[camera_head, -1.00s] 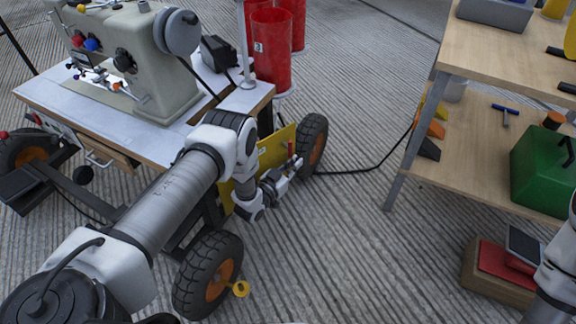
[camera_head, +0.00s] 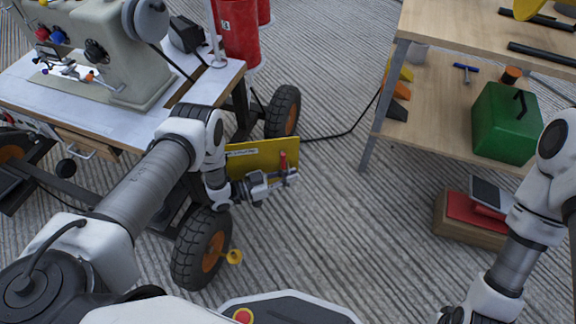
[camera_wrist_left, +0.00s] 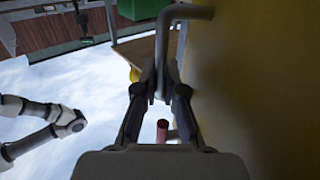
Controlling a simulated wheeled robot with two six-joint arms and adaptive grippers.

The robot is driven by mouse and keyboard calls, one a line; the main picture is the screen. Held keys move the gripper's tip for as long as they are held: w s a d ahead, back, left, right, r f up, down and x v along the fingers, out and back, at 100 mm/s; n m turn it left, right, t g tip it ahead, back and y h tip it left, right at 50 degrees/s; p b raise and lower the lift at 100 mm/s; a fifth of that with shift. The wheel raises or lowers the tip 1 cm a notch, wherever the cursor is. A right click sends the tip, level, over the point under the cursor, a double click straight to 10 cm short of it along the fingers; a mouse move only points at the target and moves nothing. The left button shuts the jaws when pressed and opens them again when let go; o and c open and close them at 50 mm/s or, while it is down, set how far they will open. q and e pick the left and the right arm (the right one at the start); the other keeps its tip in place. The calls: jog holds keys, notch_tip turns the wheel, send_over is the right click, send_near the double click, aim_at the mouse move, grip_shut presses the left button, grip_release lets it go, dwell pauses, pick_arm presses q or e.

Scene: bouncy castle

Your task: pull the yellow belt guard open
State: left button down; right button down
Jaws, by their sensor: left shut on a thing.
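The yellow belt guard (camera_head: 252,157) is a flat panel on the sewing cart's right side, between its two right wheels. It stands swung out from the cart, its broad face toward me. My left gripper (camera_head: 287,178) is at the guard's outer end, shut on its grey bent handle (camera_wrist_left: 190,12), which shows between the fingers in the left wrist view. The guard (camera_wrist_left: 245,80) fills the right of that view. A red grip (camera_head: 283,160) stands upright beside the gripper.
The cart's table (camera_head: 120,117) carries a sewing machine (camera_head: 125,60). A black-orange wheel (camera_head: 203,250) stands close below my left forearm. A wooden shelf (camera_head: 440,105) with a green box (camera_head: 505,122) is at the right.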

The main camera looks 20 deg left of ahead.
pick_arm(q)
jog(key=shift+s, duration=0.15)
jog(key=c, duration=1.5)
grip_release()
jog(key=shift+c, duration=0.2)
